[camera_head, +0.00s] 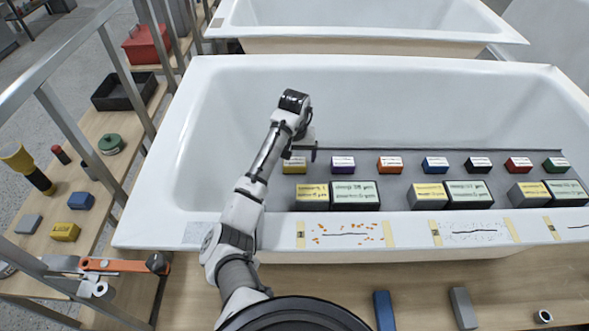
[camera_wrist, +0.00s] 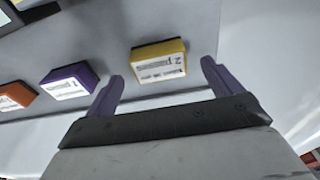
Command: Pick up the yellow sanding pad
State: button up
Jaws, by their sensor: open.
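The yellow sanding pad (camera_head: 294,166) is a small block with a white printed label. It lies on the grey mat (camera_head: 400,180) in the white bathtub, at the left end of a row of coloured blocks. In the wrist view the yellow pad (camera_wrist: 158,62) lies between and beyond the two purple fingertips, apart from both. My gripper (camera_head: 303,150) is open and empty over the tub, close to the pad; it fills the lower wrist view (camera_wrist: 163,72). The exact height above the pad is hard to tell.
A purple block (camera_wrist: 68,82) lies left of the pad in the wrist view, with an orange block (camera_wrist: 14,97) farther left. Larger labelled boxes (camera_head: 355,195) stand in front of the row. Tub walls (camera_head: 190,150) surround the mat. Another yellow block (camera_head: 65,231) lies on the left bench.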

aim_at(295, 162)
jog(key=f+b, duration=0.3)
jog(key=shift+w+f, duration=0.2)
jog(key=shift+f, duration=0.1)
jog(key=shift+r, duration=0.1)
jog(key=c, duration=1.1)
jog(key=shift+r, duration=0.1)
notch_tip(295, 162, up, 20)
jog(key=shift+f+p, duration=0.1)
jog(key=shift+p, duration=0.3)
